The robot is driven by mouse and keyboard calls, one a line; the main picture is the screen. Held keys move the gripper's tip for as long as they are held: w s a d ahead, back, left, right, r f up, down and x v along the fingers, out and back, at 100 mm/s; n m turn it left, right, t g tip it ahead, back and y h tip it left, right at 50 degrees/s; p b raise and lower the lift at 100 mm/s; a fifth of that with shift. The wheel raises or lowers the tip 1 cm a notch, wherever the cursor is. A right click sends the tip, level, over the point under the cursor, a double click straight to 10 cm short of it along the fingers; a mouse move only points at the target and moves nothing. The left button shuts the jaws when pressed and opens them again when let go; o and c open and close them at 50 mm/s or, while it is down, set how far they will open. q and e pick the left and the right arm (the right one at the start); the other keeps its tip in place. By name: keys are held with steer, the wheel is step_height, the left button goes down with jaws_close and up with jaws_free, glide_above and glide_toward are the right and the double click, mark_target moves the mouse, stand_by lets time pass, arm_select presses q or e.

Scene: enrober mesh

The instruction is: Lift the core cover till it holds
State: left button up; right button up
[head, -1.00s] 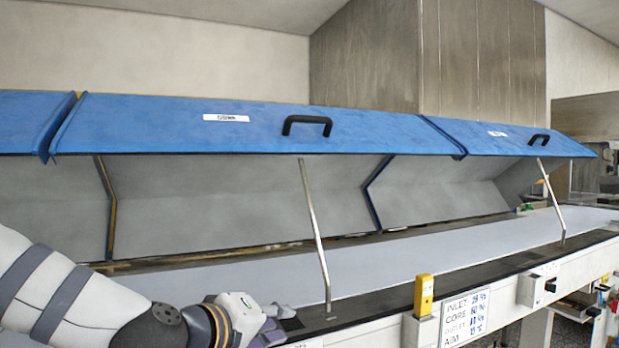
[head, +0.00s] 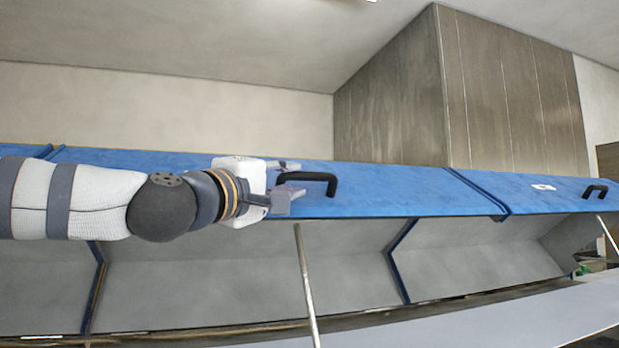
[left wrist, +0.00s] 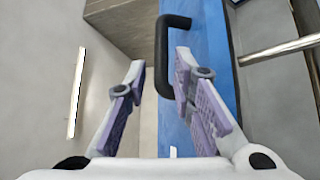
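The core cover (head: 400,192) is a long blue lid, tilted up and open, with its grey inner side (head: 210,285) showing below. A slanted metal rod (head: 306,285) runs down from near its front edge; its lower end is out of frame. A black handle (head: 325,179) sits on the cover's blue face. My left gripper (head: 297,180) is open at the left end of this handle. In the left wrist view the handle (left wrist: 163,55) lies by the right fingertip, partly between the spread fingers (left wrist: 160,72); I see no grip on it. My right gripper is not in view.
A neighbouring blue cover (head: 550,194) with its own handle (head: 595,191) is open at the right, with another rod (head: 608,233). The pale belt (head: 500,318) runs below. A metal-panelled block (head: 500,90) stands behind the covers.

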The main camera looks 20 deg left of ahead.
mark_target(304, 179)
arm_select(q)
steer(key=x, duration=0.5)
steer(key=shift+w+f+b, duration=0.3)
steer(key=shift+w+b, duration=0.05)
steer(key=shift+w, duration=0.15)
steer(key=shift+w+d+r, duration=0.2)
steer(key=shift+w+r, duration=0.05)
steer(key=shift+w, duration=0.1)
steer(key=shift+r, duration=0.1)
